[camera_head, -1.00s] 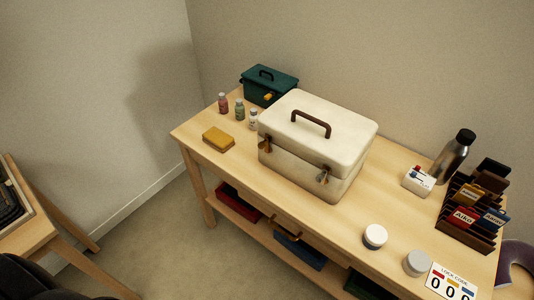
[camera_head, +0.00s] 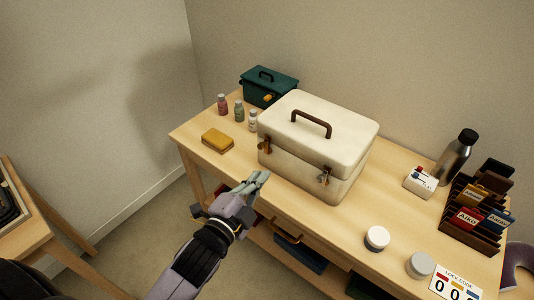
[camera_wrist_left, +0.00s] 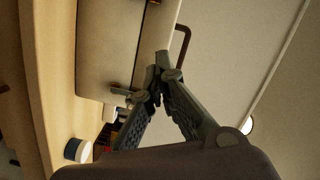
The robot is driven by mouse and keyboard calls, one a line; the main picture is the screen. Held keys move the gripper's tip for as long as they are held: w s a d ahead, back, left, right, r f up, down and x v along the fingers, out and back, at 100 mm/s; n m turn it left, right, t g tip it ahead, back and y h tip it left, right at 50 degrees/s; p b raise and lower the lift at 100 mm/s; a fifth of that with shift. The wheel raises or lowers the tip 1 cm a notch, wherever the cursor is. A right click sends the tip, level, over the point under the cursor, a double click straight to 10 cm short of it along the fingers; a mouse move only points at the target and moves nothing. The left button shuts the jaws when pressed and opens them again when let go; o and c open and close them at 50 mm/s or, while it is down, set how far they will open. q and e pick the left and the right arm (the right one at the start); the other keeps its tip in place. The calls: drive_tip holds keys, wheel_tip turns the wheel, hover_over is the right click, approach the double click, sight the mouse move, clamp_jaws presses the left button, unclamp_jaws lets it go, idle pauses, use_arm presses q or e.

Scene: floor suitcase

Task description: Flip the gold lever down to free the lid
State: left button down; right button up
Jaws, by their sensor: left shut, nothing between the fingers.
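A cream case (camera_head: 300,140) with a brown handle (camera_head: 311,123) stands shut on the wooden table. Two gold-brown latch levers are on its front face: a left one (camera_head: 266,146) and a right one (camera_head: 324,176). Which one is the task's gold lever I cannot tell. My left gripper (camera_head: 262,178) is shut and empty, in front of the case and apart from both latches in the head view. In the left wrist view its fingertips (camera_wrist_left: 160,60) meet in front of the case (camera_wrist_left: 110,45), and one latch (camera_wrist_left: 122,91) shows beside them. My right gripper is out of view.
A green box (camera_head: 270,85) with a gold catch, several small bottles (camera_head: 239,111) and a yellow block (camera_head: 217,140) are at the left. White jars (camera_head: 377,238), a steel bottle (camera_head: 455,155) and a dark rack (camera_head: 478,216) are at the right. The table's front strip before the case is clear.

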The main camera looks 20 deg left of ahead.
use_arm(q)
drive_tip(key=w+f, duration=0.1)
drive_tip(key=w, duration=0.2)
drive_tip(key=w+a+f+p, duration=0.1)
drive_tip(key=w, duration=0.7)
drive_tip(key=shift+w+a+f, duration=0.15)
drive_tip(key=shift+a+f, duration=0.15)
drive_tip(key=shift+f, duration=0.1)
drive_tip(key=shift+p, duration=0.35)
drive_tip(key=shift+a+r+n+p, duration=0.15)
drive_tip(key=shift+n+p, duration=0.15)
drive_tip(key=shift+p, duration=0.15)
drive_tip(key=shift+w+a+r+p, duration=0.1)
drive_tip(key=shift+p, duration=0.2)
